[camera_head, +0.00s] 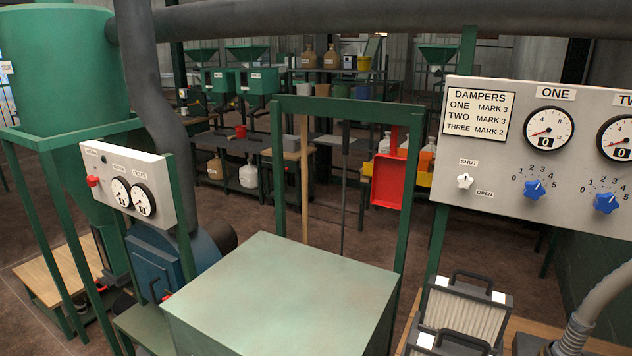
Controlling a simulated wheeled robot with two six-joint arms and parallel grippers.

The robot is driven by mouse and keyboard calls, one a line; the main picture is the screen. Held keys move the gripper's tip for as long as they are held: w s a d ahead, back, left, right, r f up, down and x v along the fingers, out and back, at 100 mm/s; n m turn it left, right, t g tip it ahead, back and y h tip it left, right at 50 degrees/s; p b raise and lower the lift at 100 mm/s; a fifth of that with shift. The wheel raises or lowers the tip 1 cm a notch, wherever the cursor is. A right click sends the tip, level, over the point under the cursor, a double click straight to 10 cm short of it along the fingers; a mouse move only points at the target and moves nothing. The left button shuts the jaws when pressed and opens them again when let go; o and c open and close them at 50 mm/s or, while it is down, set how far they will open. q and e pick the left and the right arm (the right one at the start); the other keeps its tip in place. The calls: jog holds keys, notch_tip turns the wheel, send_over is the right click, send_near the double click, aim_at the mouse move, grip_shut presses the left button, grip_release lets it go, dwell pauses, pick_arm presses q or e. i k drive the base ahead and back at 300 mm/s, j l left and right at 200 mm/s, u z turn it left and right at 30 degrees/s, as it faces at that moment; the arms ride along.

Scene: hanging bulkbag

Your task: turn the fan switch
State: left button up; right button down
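A small grey panel (157,203) stands on green posts at the left, in front of the green hopper. It carries a red knob (93,181) at its left edge, a small dark dot above it, and two round white gauges (131,194). The small labels on this panel are too blurred to read surely, so I cannot tell from lettering that the red knob is the fan switch. The blue fan housing (160,262) sits below and behind the panel, partly hidden by the post and the pale green box. Neither of my grippers is in view.
A pale green box (285,290) fills the lower middle. At right, a dampers panel (480,170) carries dials, blue knobs (535,190) and a white shut/open knob (464,181). Filters (465,310) and a grey hose (600,300) are below. A red dustpan (388,180) hangs centrally.

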aim_at(92, 180)
jog(key=u, duration=1.35)
jog(key=i+j+z, duration=0.1)
jog(key=j, duration=0.25)
jog(key=i+j+z, duration=0.1)
jog(key=i+j, duration=0.2)
jog(key=j, duration=0.1)
